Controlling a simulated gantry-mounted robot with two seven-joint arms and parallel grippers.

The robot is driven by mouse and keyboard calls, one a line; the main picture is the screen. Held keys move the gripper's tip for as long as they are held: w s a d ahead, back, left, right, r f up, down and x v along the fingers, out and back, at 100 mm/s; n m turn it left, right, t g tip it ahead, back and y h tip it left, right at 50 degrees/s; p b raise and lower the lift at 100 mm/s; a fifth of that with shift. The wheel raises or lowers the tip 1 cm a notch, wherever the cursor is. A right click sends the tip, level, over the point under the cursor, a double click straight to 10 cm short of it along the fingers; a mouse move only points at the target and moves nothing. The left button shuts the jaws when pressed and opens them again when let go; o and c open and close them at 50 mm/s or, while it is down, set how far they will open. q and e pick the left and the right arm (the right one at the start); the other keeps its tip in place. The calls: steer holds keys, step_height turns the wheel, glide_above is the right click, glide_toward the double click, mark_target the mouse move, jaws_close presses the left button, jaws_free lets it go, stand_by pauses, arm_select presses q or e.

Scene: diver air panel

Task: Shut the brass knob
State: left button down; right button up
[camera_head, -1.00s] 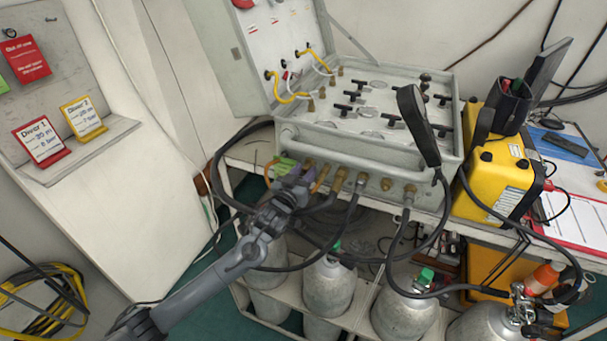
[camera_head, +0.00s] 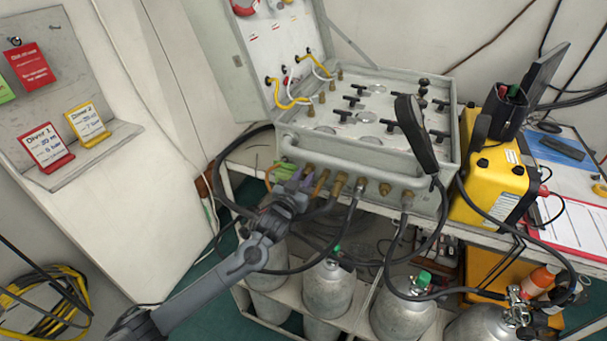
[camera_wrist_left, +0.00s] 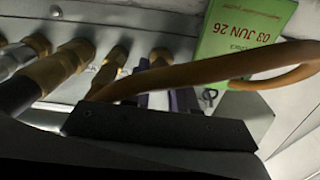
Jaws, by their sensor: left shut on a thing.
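The grey air panel case (camera_head: 365,150) has a row of brass fittings along its front face. My left gripper (camera_head: 298,182) is at the left end of this row, with its purple-grey fingers against the front. In the left wrist view, a brass knob (camera_wrist_left: 160,57) shows at the fingers of my left gripper (camera_wrist_left: 165,95), which are shut on it. The orange-brown hose (camera_wrist_left: 220,68) crosses in front and hides much of the grip. Other brass fittings (camera_wrist_left: 60,66) stand to the left. My right gripper is not in view.
A green tag (camera_wrist_left: 245,35) hangs right beside the fingers. Black hoses (camera_head: 350,225) loop below the panel over grey cylinders (camera_head: 329,288). A yellow case (camera_head: 492,185) stands further right.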

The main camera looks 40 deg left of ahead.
arm_select(q)
steer(key=m+p, duration=0.6)
steer(key=shift+r, duration=0.25)
steer(key=shift+m+p, duration=1)
steer(key=shift+p, duration=0.1)
steer(key=m+p, duration=0.3)
steer(key=m, duration=0.2)
steer(key=shift+f+p, duration=0.1)
steer(key=shift+p, duration=0.3)
steer(key=shift+f+m+p, duration=0.15)
steer(key=shift+m+p, duration=0.5)
steer(key=shift+m, duration=0.45)
steer(key=c, duration=1.2)
jaws_free()
